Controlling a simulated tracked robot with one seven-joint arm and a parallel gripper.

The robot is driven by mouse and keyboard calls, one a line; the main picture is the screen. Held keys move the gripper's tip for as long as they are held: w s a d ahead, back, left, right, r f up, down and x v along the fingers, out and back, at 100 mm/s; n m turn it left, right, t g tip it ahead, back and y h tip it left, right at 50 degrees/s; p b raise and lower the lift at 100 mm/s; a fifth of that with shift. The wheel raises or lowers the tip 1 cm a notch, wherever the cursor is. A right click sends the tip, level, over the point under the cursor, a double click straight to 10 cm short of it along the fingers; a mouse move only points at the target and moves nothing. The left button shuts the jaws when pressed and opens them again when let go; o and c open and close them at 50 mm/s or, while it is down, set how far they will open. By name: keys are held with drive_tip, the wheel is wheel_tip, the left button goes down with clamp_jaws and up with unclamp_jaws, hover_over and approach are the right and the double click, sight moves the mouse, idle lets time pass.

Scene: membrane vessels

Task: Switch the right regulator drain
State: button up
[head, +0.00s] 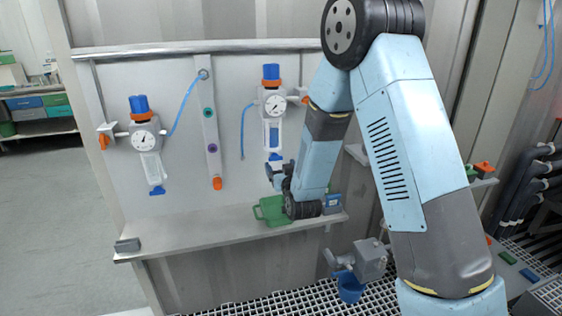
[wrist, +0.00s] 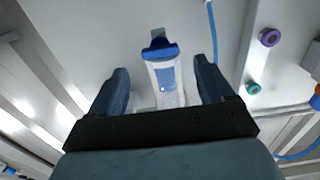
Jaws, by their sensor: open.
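The right regulator (head: 273,107) hangs on the wall panel, with a blue knob on top, a round gauge and a clear bowl. Its blue drain (head: 275,157) is at the bottom of the bowl. In the wrist view, which is turned about upside down, the drain (wrist: 160,48) is at the upper middle with the pale bowl below it. My gripper (wrist: 160,66) is open, with one finger on each side of the bowl and drain, apart from both in the picture. In the head view my gripper (head: 277,170) is just below the drain, partly hidden by my wrist.
The left regulator (head: 145,138) hangs to the left. Between them is a strip (head: 210,135) with green and purple buttons. A green jug (head: 271,211) and a blue-grey box (head: 332,203) stand on the shelf (head: 180,236) below. A blue tube (head: 243,130) hangs left of the right regulator.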

sight(276, 159)
drive_tip(key=shift+x, duration=2.65)
